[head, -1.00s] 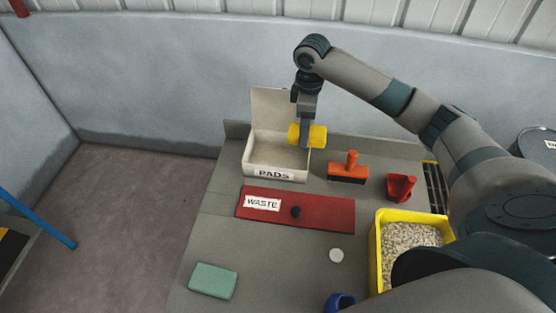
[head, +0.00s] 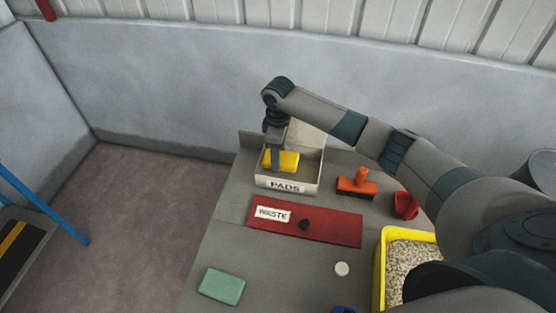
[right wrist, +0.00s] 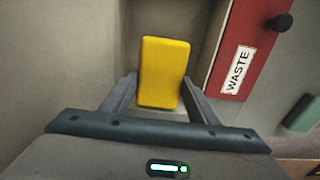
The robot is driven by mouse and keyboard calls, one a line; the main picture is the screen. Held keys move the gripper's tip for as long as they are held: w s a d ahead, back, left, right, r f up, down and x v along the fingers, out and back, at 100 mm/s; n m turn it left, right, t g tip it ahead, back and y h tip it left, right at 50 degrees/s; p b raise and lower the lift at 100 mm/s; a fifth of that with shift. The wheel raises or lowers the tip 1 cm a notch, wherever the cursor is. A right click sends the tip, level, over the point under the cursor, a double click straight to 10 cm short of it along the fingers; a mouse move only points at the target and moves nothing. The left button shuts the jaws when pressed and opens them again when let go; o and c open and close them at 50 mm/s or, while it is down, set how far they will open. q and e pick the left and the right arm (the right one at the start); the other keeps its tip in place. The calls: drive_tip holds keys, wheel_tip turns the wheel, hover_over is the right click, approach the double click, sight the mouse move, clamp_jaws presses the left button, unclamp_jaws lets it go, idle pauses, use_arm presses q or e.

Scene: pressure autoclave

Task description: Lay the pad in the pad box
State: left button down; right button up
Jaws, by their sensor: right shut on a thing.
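The pad box (head: 287,188) is a pale open box labelled PADS, with its lid raised at the back. The yellow pad (head: 289,162) is over the box's opening in the head view, within its walls as seen from here. My right gripper (head: 276,165) is shut on the pad from above. In the right wrist view the pad (right wrist: 165,72) sits between the two fingers (right wrist: 160,95). I cannot tell whether the pad touches the box floor. My left gripper is not in view.
A red WASTE lid (head: 330,227) with a black knob lies in front of the box. A green block (head: 222,286) lies at front left.

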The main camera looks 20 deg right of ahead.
drive_tip(key=shift+f, duration=0.15)
wheel_tip(320, 180, down, 3)
drive_tip(key=shift+f+p, duration=0.2)
drive_tip(key=shift+p, duration=0.65)
drive_tip(key=shift+f, duration=0.2)
drive_tip(key=shift+f, duration=0.1)
drive_tip(key=o, duration=1)
